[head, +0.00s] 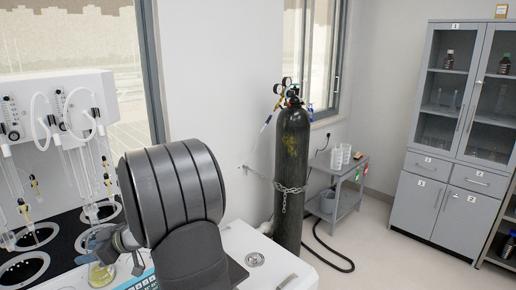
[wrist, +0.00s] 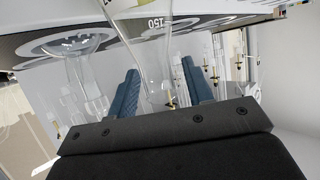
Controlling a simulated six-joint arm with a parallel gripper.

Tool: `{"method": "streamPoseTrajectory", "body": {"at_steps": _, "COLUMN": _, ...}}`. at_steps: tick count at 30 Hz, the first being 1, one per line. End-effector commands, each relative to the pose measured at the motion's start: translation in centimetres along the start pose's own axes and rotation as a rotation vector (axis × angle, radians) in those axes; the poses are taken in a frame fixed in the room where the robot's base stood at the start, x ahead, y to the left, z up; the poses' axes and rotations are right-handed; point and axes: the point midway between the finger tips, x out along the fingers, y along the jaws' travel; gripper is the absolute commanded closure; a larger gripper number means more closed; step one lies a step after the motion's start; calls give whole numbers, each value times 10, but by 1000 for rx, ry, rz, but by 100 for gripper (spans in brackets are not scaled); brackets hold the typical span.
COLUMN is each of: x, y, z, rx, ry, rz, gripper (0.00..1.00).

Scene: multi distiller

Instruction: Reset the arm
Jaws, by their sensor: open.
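In the wrist view my gripper (wrist: 160,68) has its two blue fingers spread apart. In the head view my gripper (head: 112,241) is at the lower left, beside the multi distiller (head: 60,92) and partly hidden by my dark arm. A glass vessel with some yellowish content (head: 102,275) stands just below it.
Another clear glass vessel (wrist: 85,75) is left of the fingers in the wrist view. A chained black gas cylinder (head: 291,165) stands right of the bench (head: 265,262). A small grey cart (head: 340,190) and a grey cabinet (head: 450,130) are farther back, with open floor before them.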

Motion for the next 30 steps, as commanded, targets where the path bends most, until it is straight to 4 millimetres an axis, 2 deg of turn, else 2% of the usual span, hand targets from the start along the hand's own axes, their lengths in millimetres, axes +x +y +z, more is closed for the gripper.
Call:
{"method": "streamPoseTrajectory", "body": {"at_steps": 1, "x": 10, "y": 0, "z": 0, "rx": 0, "ry": 0, "rz": -2, "gripper": 53}}
{"method": "streamPoseTrajectory", "body": {"at_steps": 3, "x": 18, "y": 0, "z": 4, "rx": 1, "ry": -1, "rz": -1, "gripper": 53}}
{"method": "streamPoseTrajectory", "body": {"at_steps": 6, "x": 8, "y": 0, "z": -14, "rx": -5, "ry": 3, "rz": 2, "gripper": 53}}
{"method": "streamPoseTrajectory", "body": {"at_steps": 14, "x": 2, "y": 0, "z": -28, "rx": -2, "ry": 1, "rz": 1, "gripper": 53}}
{"method": "streamPoseTrajectory", "body": {"at_steps": 25, "x": 3, "y": 0, "z": -26, "rx": 0, "ry": 0, "rz": 1, "gripper": 53}}
{"method": "streamPoseTrajectory", "body": {"at_steps": 30, "x": 10, "y": 0, "z": -10, "rx": 3, "ry": -2, "rz": 0, "gripper": 53}}
